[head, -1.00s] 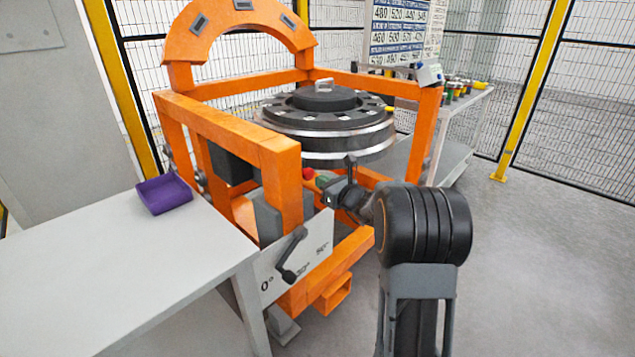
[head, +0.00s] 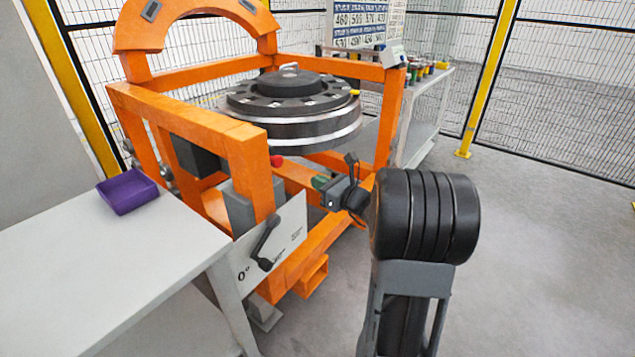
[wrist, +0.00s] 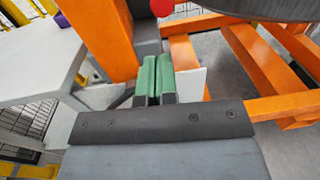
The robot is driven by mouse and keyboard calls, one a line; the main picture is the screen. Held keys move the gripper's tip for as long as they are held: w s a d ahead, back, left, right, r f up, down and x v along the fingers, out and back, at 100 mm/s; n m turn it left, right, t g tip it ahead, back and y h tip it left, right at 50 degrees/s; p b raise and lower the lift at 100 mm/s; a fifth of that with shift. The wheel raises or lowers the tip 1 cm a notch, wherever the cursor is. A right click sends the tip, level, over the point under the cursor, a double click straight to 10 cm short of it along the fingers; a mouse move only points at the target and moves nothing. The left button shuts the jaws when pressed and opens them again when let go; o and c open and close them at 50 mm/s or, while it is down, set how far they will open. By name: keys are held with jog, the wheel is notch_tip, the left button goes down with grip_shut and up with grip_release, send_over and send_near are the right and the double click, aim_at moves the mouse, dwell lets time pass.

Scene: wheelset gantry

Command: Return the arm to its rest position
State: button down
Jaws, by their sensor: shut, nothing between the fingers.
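My arm shows at the lower right of the head view, with its dark ribbed joint in front. My gripper (head: 321,184) is at the arm's far end, in front of the orange gantry (head: 215,130). In the wrist view my gripper (wrist: 155,78) shows its two green fingers pressed together with nothing between them. The gantry's orange post and beams stand close around it in that view. I cannot tell the exact gap between the fingers and the frame.
A dark wheelset (head: 295,105) sits in the gantry. A lever (head: 264,243) is on the white scale plate. A purple bin (head: 127,191) stands on the grey table (head: 130,270) at left. A red button (head: 277,160) is behind the gantry post. Open floor lies at right.

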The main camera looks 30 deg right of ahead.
dwell(0.3)
jog(key=s+a+f+n+g+y, duration=0.2)
jog(key=s+a+f+n+g, duration=0.3)
jog(key=n, duration=0.3)
jog(key=s+a+r+n+g+h+p, duration=0.2)
jog(key=s+a+n+g+p, duration=0.5)
jog(key=n, duration=0.4)
jog(key=s+a+r+n+h+p, duration=0.1)
jog(key=s+r+n+h+p, duration=0.2)
jog(key=r+n+p, duration=0.3)
jog(key=s+a+r+n+g+h+p, duration=0.1)
jog(key=s+r+n+p, duration=0.4)
jog(key=r, duration=0.6)
jog(key=shift+s+a+r+n+h+p, duration=0.15)
jog(key=shift+s+a+n+h+p, duration=0.2)
jog(key=shift+s+a+n+h, duration=0.55)
